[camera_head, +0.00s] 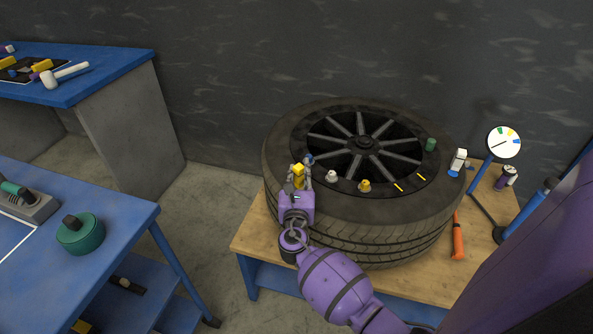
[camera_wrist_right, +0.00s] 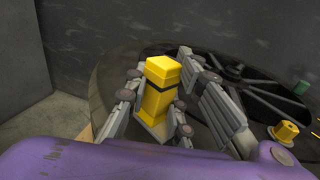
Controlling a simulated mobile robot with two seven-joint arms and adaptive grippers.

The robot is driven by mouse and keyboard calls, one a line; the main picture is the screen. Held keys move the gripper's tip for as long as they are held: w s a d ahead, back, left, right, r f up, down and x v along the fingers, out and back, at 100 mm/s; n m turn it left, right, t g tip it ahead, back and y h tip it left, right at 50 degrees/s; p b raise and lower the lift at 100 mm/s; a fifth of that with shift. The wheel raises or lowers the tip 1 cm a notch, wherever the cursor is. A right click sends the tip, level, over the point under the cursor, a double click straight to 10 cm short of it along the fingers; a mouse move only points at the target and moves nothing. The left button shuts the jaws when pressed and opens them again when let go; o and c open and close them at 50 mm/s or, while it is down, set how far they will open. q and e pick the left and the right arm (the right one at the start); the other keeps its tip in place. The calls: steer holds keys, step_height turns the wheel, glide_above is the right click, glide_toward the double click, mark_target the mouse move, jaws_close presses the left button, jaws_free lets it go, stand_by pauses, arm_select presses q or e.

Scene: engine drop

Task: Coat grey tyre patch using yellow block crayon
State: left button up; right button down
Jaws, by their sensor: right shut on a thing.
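My right gripper (camera_head: 300,178) is over the near left part of the tyre's (camera_head: 285,125) upper sidewall and is shut on the yellow block crayon (camera_head: 299,172). The crayon also shows in the right wrist view (camera_wrist_right: 160,92), roughly upright between the fingers, with a dark band round its upper part. A pale grey surface (camera_wrist_right: 155,129) shows beneath the crayon; I cannot tell whether it is the grey patch or whether the crayon touches it. The tyre lies flat on a wooden-topped bench, around a dark spoked wheel. My left gripper is not in view.
A white cap (camera_head: 331,176), a gold cap (camera_head: 364,185), yellow strips (camera_head: 398,187) and a green piece (camera_head: 430,144) are on the tyre. A gauge (camera_head: 504,142), an orange tool (camera_head: 457,235) and a purple can (camera_head: 506,177) stand or lie right of it. Blue tables (camera_head: 120,200) are left.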

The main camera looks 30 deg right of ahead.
steer(key=shift+s+d+r+p, duration=0.15)
steer(key=shift+s+p, duration=0.15)
steer(key=shift+s, duration=0.5)
steer(key=shift+s+d+p, duration=0.15)
steer(key=shift+s+p, duration=0.15)
steer(key=shift+s, duration=0.45)
steer(key=shift+s+d, duration=0.15)
steer(key=shift+s, duration=0.65)
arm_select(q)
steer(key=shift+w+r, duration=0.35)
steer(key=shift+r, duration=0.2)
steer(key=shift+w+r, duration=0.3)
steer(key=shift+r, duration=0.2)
arm_select(e)
steer(key=shift+w, duration=0.1)
